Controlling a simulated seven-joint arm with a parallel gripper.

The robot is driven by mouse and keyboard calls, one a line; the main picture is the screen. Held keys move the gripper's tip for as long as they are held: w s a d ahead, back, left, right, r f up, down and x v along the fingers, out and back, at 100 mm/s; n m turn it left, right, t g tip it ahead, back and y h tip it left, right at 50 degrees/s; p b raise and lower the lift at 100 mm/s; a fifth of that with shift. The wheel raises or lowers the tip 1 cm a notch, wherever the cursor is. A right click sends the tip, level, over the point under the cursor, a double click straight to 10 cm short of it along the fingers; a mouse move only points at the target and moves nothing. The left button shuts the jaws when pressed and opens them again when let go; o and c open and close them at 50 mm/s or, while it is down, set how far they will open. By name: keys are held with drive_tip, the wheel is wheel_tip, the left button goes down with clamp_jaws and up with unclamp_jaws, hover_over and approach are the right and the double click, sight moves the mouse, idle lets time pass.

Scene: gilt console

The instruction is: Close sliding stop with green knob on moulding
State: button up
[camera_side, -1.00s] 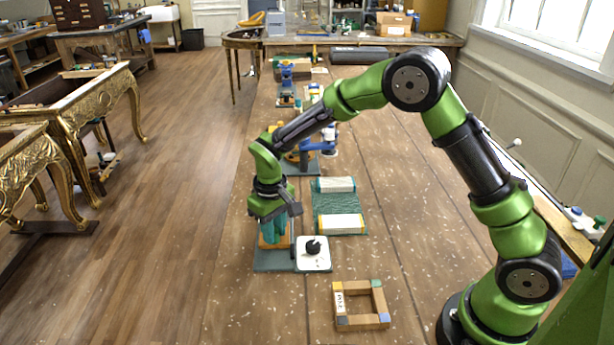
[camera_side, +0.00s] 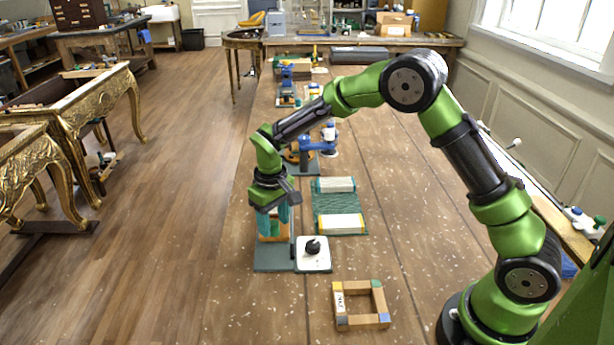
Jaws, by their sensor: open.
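A wooden moulding piece (camera_side: 273,236) stands upright on a dark green base (camera_side: 272,259) near the left edge of the bench. A small green part (camera_side: 276,228), perhaps the green knob, shows on it below my gripper. My gripper (camera_side: 272,218) points down over the moulding, its teal fingers open and apart at the top of it. I cannot tell whether the fingers touch it. The sliding stop's position cannot be made out at this size.
A white box with a black knob (camera_side: 313,247) stands right beside the base. A wooden frame (camera_side: 361,305) lies in front. A green mat with two rolls (camera_side: 338,206) and a blue clamp-like device (camera_side: 318,147) stand behind. The bench to the right is largely clear.

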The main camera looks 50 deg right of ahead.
sight(274, 223)
wheel_tip(274, 223, up, 16)
drive_tip(key=shift+r, duration=0.15)
idle(0.4)
drive_tip(key=s+d+r+m+t, duration=0.1)
drive_tip(key=s+t, duration=0.1)
drive_tip(key=s, duration=0.6)
drive_tip(key=s+d+r+m+t+y, duration=0.1)
drive_tip(key=s+r+t, duration=0.1)
drive_tip(key=s, duration=0.6)
drive_tip(key=s+d+r+m+t+y, duration=0.1)
drive_tip(key=s+m+t, duration=0.1)
drive_tip(key=s, duration=0.5)
drive_tip(key=shift+s+d+r+t, duration=0.15)
drive_tip(key=shift+s+d+t, duration=0.1)
drive_tip(key=shift+s+t, duration=0.25)
drive_tip(key=shift+w, duration=0.1)
